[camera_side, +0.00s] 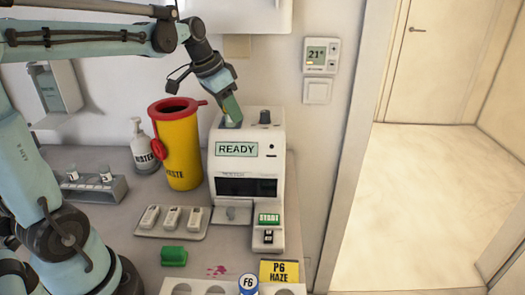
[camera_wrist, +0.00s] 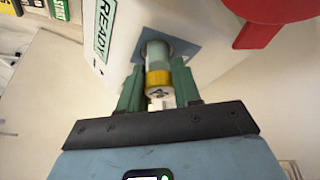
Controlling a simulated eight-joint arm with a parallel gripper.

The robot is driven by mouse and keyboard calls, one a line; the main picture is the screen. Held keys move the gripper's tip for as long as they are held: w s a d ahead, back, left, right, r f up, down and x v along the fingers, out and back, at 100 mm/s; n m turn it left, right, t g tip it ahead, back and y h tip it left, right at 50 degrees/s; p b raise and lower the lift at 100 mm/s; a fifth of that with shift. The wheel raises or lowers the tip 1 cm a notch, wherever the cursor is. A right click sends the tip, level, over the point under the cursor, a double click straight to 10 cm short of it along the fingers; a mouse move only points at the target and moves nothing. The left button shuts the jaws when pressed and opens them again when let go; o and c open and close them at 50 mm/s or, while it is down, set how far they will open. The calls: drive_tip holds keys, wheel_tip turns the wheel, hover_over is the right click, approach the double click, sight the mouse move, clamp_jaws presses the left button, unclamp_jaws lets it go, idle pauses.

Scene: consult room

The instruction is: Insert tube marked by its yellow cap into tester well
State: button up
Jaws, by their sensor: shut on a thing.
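The white tester (camera_side: 276,172) stands against the wall with its display reading READY. It also shows in the wrist view (camera_wrist: 118,65). My gripper (camera_side: 231,112) points down at the left part of the tester's top. In the wrist view its two green fingers (camera_wrist: 158,88) are shut on the tube with the yellow cap (camera_wrist: 158,78). The tube stands in line with a round opening in a blue-grey patch on the tester; its far end appears to be in or at that opening. The fingers hide most of the tube in the side view, so its depth cannot be told.
A yellow waste bin (camera_side: 181,155) with a red lid stands close left of the tester. A dark knob (camera_side: 265,117) is on the tester's top, right of my gripper. A white bottle (camera_side: 143,150), a tray (camera_side: 150,231) and a green block (camera_side: 174,256) are on the counter.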

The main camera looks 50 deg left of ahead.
drive_tip(key=shift+f, duration=0.15)
drive_tip(key=o, duration=1.1)
drive_tip(key=v, duration=1.2)
